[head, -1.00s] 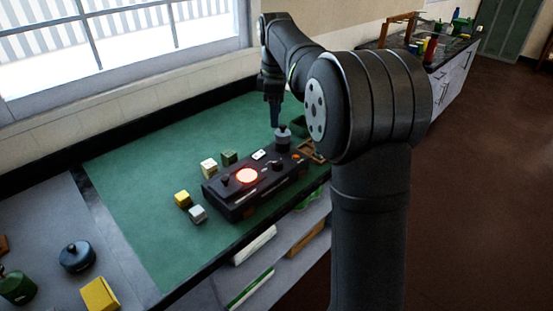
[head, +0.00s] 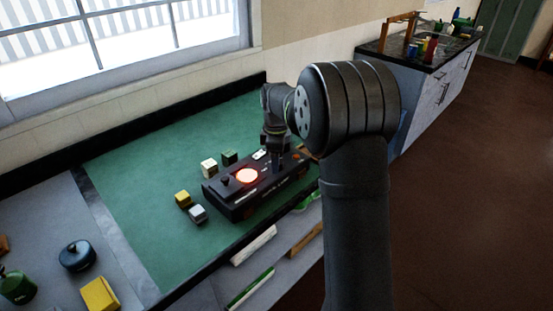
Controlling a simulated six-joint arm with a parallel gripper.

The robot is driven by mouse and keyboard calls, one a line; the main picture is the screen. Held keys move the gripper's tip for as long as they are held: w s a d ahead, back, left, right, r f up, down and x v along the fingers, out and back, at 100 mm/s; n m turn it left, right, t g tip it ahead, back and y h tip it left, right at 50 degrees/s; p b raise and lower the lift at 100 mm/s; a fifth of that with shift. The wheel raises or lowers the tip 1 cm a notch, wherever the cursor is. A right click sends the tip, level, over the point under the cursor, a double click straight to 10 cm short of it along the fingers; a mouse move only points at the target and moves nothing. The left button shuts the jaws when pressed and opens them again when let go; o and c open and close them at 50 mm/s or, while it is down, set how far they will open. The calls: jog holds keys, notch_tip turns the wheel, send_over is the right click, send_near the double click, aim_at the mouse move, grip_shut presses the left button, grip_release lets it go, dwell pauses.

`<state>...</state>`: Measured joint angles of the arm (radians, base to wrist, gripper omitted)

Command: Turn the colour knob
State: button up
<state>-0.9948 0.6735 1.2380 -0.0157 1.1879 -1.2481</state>
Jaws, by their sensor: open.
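A long black console (head: 240,205) lies on the green mat. I cannot tell from the markings which control is the colour knob. My gripper (head: 275,158) points down, low over the right half of the console between the disc and the orange button. It is open. It hides the console top beneath it, and I cannot tell whether it touches a control.
Small blocks stand left of and behind the console: yellow (head: 182,199), grey (head: 198,214), cream (head: 209,168) and dark green (head: 230,157). The green mat (head: 130,200) is clear at the left. My arm hides the area right of the console.

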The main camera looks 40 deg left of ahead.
jog(key=shift+f, duration=0.1)
jog(key=c, duration=1)
jog(key=shift+o, duration=0.2)
